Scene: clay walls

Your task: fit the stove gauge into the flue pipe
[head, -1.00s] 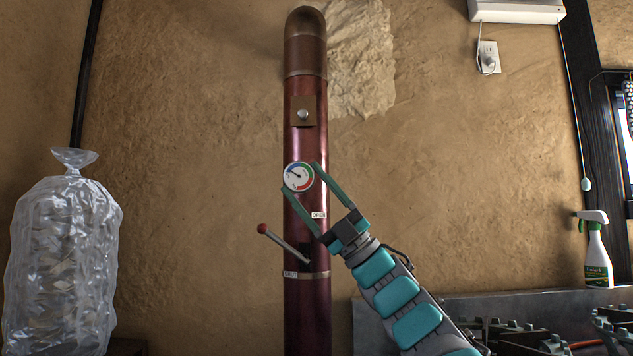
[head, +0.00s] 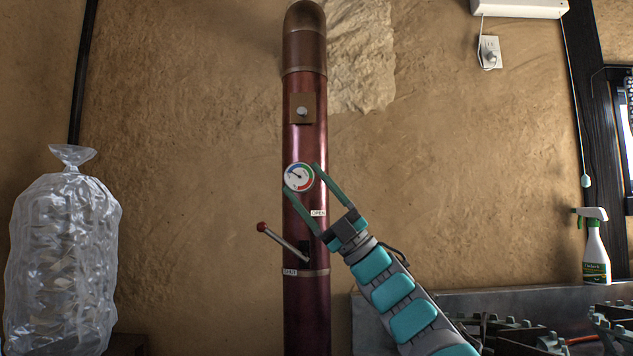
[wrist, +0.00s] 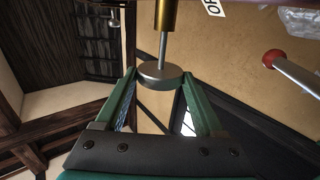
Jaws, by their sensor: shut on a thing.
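The stove gauge (head: 299,177) has a round white dial with coloured bands, facing the head camera. My gripper (head: 302,182) is shut on the gauge's rim, with one green finger on each side. In the wrist view the gauge (wrist: 160,76) is a grey disc between the fingertips. Its thin stem points to a brass-coloured sleeve (wrist: 166,14), and its end meets the sleeve's mouth in the picture. I cannot tell whether the stem is inside it or only in front. The dark red flue pipe (head: 305,145) stands upright behind the gauge, which hides the sleeve in the head view.
A red-knobbed lever (head: 283,240) sticks out from the pipe below the gauge, left of my gripper, near OPEN and SHUT labels. A plate with a knob (head: 302,108) sits above. A clear bag (head: 62,265) is at left; a spray bottle (head: 595,250) stands at right.

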